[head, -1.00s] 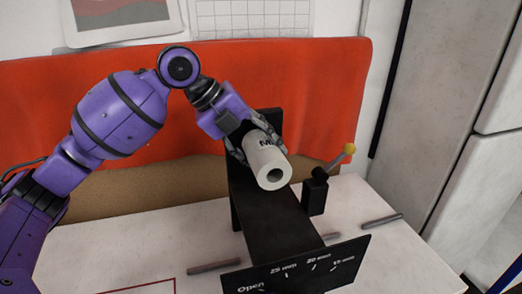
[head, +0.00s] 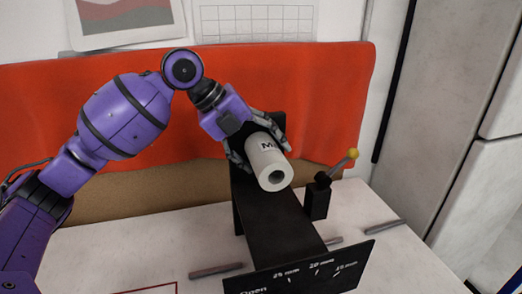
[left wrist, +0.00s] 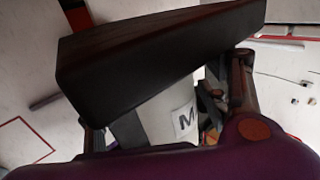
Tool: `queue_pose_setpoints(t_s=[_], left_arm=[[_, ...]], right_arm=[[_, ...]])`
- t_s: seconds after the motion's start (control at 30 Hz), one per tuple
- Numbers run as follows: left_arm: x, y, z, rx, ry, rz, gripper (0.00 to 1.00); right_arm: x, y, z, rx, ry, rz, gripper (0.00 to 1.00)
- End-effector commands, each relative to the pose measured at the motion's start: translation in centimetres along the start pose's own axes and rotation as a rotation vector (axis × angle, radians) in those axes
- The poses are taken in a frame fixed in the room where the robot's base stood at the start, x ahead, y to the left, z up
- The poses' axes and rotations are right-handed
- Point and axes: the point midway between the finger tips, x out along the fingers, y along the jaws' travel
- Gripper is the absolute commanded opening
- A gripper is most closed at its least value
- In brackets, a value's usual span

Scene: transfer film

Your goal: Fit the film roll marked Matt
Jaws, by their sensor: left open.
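The white film roll (head: 268,165) has a dark hollow core facing the front and a label whose visible letters begin with "M". It is at the upper part of the black machine (head: 275,222), in front of its back upright. Whether it is seated on a spindle is hidden. My left gripper (head: 262,146) is open, with its fingers on either side of the roll. In the left wrist view the roll (left wrist: 160,115) shows between the fingers, partly covered by a large dark block (left wrist: 150,60). My right gripper is in neither view.
A lever with a yellow knob (head: 352,154) stands right of the machine. A front panel (head: 300,272) reads "Open", 25, 20 and 15 mm. Grey rods (head: 216,270) lie on the white table (head: 120,250). A red sheet (head: 100,90) hangs behind.

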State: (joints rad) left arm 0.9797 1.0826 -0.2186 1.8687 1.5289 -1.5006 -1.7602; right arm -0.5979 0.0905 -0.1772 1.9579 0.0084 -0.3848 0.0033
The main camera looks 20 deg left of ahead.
Motion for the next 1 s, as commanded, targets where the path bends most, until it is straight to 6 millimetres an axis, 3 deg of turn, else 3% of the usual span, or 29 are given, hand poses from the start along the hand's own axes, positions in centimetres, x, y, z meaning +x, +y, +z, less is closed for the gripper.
queue_pose_setpoints(t_s=[0.17,0.6,0.8,1.0], left_arm=[[-1.7,-0.2,0.2,0.0,-0.009,-0.005,0.72],[-10.3,0.0,0.1,-0.001,-0.007,-0.002,0.72],[-12.0,0.0,-0.1,0.0,-0.002,-0.001,0.72],[-12.2,0.0,-0.1,0.0,0.0,-0.001,0.72]], right_arm=[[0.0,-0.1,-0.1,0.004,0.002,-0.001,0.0],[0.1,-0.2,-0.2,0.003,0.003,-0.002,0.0],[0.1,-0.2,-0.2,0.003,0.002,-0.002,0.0],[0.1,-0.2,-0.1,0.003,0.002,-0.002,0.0]])
